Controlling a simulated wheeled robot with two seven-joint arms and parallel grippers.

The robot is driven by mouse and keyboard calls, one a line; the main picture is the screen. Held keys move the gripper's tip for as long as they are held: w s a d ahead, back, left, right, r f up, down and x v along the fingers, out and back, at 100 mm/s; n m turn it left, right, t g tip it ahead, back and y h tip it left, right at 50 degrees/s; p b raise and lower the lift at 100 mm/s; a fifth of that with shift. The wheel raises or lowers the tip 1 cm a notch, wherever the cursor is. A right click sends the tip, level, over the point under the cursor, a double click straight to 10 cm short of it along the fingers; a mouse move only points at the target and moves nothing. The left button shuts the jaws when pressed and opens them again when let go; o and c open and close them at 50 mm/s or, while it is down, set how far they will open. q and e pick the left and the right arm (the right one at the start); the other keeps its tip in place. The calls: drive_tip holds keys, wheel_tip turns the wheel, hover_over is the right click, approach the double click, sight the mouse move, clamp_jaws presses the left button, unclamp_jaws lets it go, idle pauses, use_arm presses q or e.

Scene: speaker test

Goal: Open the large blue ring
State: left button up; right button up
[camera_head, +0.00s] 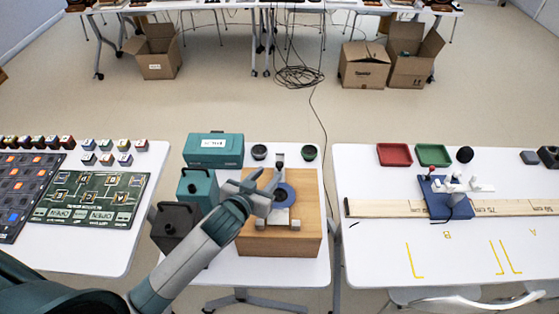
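The large blue ring (291,187) sits on top of a light wooden box (306,235) on the middle table. Grey metal parts adjoin the ring at its near side and behind it. My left gripper (276,190) reaches in from the lower left, at the ring's left side, with its two fingers spread apart. It covers the ring's left part, and I cannot tell whether a finger touches the ring. Nothing shows between the fingers except the ring's edge. My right gripper is not in view.
A teal case (213,149), a teal box (198,187) and a dark box (176,224) stand left of the wooden box. Two small dark cups (259,152) (309,152) stand behind it. Side tables hold a green board (90,199) and a long wooden plank (390,208).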

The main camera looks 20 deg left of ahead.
sight(279, 164)
use_arm(q)
drive_tip(key=p+x, duration=0.2)
drive_tip(key=x, duration=0.7)
drive_tip(key=shift+w+f, duration=0.1)
drive_tip(key=shift+w, duration=0.2)
drive_tip(key=shift+c, duration=0.2)
clamp_jaws()
